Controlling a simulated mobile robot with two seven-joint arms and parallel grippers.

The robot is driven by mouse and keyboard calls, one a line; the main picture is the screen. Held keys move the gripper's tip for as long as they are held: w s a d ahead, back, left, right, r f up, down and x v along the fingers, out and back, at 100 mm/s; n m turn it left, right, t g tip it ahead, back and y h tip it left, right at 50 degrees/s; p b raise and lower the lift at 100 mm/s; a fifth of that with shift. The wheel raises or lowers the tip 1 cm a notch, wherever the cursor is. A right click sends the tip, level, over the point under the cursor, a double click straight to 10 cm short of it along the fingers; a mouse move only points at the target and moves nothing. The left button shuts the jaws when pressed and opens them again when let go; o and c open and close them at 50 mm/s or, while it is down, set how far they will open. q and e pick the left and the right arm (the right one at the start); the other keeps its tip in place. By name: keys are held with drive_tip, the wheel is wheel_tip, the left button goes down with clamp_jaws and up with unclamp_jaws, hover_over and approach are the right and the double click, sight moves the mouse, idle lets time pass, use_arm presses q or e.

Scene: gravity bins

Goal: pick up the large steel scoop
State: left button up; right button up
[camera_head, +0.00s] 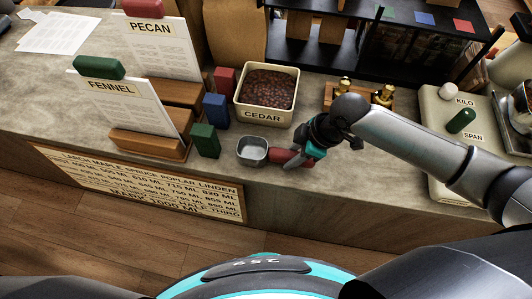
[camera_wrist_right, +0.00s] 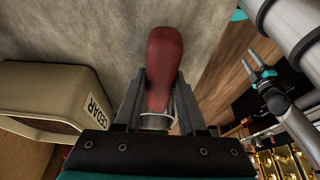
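The large steel scoop shows its grey steel bowl (camera_head: 252,151) near the counter's front edge, below the CEDAR bin. Its red handle (camera_head: 285,156) points right, to my right gripper (camera_head: 303,157). In the right wrist view the red handle (camera_wrist_right: 163,65) lies between the two dark fingers of my right gripper (camera_wrist_right: 161,78), close against both fingertips. The gripper looks shut on it. A steel collar shows below the handle; the bowl is hidden there. The scoop appears to be at counter height. My left gripper (camera_wrist_right: 260,72) shows at the right of the wrist view, apart and empty, fingers spread.
The CEDAR bin (camera_head: 266,99) of dark beans stands just behind the scoop. Green (camera_head: 205,141), blue (camera_head: 216,108) and red blocks stand to its left, by the FENNEL card (camera_head: 115,105). Brass weights (camera_head: 382,95) stand behind my right arm. A scale (camera_head: 455,135) is at right.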

clamp_jaws()
idle(0.8)
